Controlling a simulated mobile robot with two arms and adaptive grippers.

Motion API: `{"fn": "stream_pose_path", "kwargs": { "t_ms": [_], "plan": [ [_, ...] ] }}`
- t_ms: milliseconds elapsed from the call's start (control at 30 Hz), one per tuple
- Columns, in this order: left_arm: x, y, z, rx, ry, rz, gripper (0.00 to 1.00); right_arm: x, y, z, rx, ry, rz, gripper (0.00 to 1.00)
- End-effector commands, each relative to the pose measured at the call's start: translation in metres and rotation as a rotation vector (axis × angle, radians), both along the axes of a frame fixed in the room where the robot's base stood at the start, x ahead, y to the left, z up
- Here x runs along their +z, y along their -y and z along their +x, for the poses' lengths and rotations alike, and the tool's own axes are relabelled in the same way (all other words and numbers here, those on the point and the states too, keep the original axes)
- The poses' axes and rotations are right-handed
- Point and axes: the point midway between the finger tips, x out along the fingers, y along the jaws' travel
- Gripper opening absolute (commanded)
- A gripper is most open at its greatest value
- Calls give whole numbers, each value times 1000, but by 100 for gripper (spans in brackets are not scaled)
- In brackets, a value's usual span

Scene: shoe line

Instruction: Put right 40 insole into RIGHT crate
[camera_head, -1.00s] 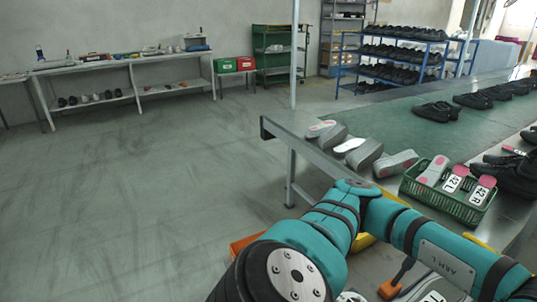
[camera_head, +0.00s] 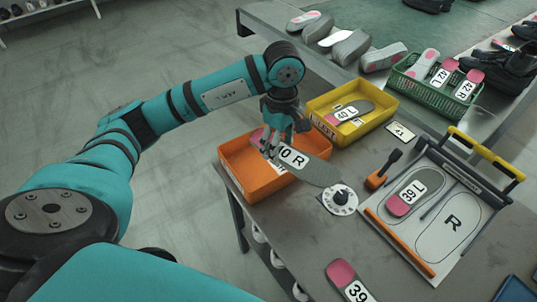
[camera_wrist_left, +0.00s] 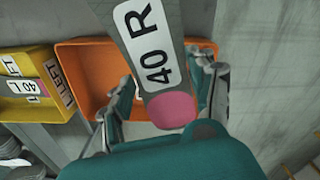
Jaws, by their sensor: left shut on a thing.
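A grey insole (camera_head: 318,172) with a pink heel and a "40 R" label is held in my left gripper (camera_head: 273,150). In the left wrist view the insole (camera_wrist_left: 140,22) lies between the two fingers (camera_wrist_left: 160,95). The orange crate also shows in the left wrist view (camera_wrist_left: 75,50), below the insole. The yellow crate (camera_head: 383,117) beside it holds a "40 L" insole (camera_head: 349,112); its label reads LEFT in the left wrist view. My right gripper is out of view.
A jig board (camera_head: 462,262) holds a "39 L" insole (camera_head: 414,190) next to an empty "R" outline. A "39" insole (camera_head: 342,274) lies in front. A green basket (camera_head: 432,89) stands behind.

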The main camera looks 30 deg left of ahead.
Motion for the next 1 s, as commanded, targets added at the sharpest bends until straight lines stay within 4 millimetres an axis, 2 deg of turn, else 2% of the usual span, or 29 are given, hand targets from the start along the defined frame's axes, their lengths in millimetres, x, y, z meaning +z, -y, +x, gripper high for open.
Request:
{"fn": "stream_pose_path", "kwargs": {
  "t_ms": [100, 200, 300, 400, 533, 600, 800, 1000],
  "plan": [
    [-13, -25, 20, 428, -6, 0, 31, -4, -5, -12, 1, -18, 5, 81],
    [-23, -45, 31, 751, -6, 2, 31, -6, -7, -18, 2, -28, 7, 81],
    [-32, -62, 37, 1006, -6, 3, 31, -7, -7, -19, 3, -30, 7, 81],
    [-38, -73, 40, 1177, -4, 3, 31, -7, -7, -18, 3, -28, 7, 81],
    [-47, -79, 41, 1282, -5, 4, 31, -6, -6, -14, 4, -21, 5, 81],
    [-58, -80, 41, 1299, -7, 5, 31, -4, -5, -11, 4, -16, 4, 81],
    [-94, -80, 41, 1297, -5, 4, 31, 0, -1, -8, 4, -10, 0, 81],
    [-110, -80, 42, 1296, -3, 4, 31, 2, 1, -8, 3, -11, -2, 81]
  ]
}}
